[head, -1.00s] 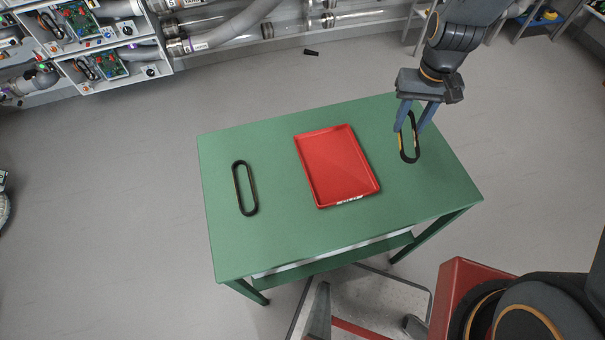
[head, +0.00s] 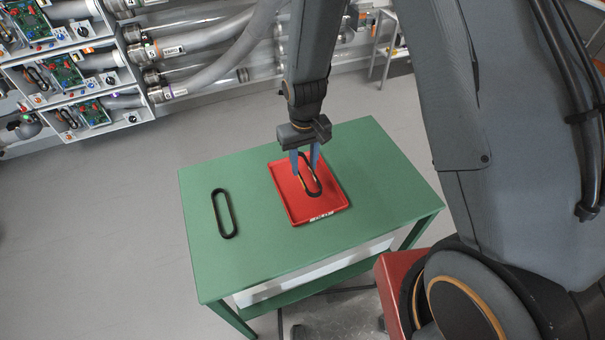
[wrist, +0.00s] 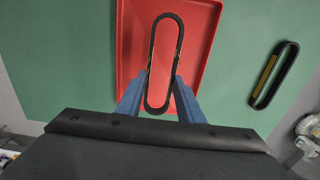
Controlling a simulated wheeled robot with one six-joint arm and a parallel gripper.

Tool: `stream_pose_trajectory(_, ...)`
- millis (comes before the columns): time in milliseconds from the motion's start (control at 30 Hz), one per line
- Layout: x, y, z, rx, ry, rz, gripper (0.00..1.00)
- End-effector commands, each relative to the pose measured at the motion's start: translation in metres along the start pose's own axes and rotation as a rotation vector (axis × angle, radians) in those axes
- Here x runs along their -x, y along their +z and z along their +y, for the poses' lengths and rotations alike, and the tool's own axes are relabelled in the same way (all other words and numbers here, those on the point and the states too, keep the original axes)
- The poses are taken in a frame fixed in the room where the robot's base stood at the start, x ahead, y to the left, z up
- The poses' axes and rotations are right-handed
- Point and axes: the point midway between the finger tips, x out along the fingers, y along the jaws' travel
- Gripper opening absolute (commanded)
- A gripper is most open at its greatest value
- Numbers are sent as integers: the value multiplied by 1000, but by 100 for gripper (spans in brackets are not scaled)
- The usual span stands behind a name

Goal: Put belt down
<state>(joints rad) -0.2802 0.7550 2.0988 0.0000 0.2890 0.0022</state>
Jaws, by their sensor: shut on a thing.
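My gripper (head: 304,165) is shut on a black looped belt (head: 312,184) and holds it over the red tray (head: 285,203). In the wrist view the belt (wrist: 155,101) is an upright oval between the blue fingers (wrist: 160,80), with the red tray (wrist: 128,55) behind it. I cannot tell whether the belt touches the tray floor. A second black belt (head: 224,213) lies on the green table to the left of the tray. It also shows at the right of the wrist view (wrist: 284,88), with a yellow mark on its inside.
The green table (head: 375,170) is bare to the right of the tray and in front of it. Grey pipes (head: 190,45) and shelves with circuit boards (head: 66,70) stand along the wall behind. A red box (head: 388,285) is at the lower right.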

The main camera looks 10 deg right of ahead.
Motion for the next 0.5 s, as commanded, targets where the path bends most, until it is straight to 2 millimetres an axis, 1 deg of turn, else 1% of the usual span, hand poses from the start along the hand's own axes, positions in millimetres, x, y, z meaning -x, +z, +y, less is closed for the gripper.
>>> stream_pose_trajectory(100,-9,0,-1,2,0,0,12)
stream_pose_trajectory(267,-17,0,-1,2,0,-1,12)
stream_pose_trajectory(500,-43,0,-1,2,0,-1,12)
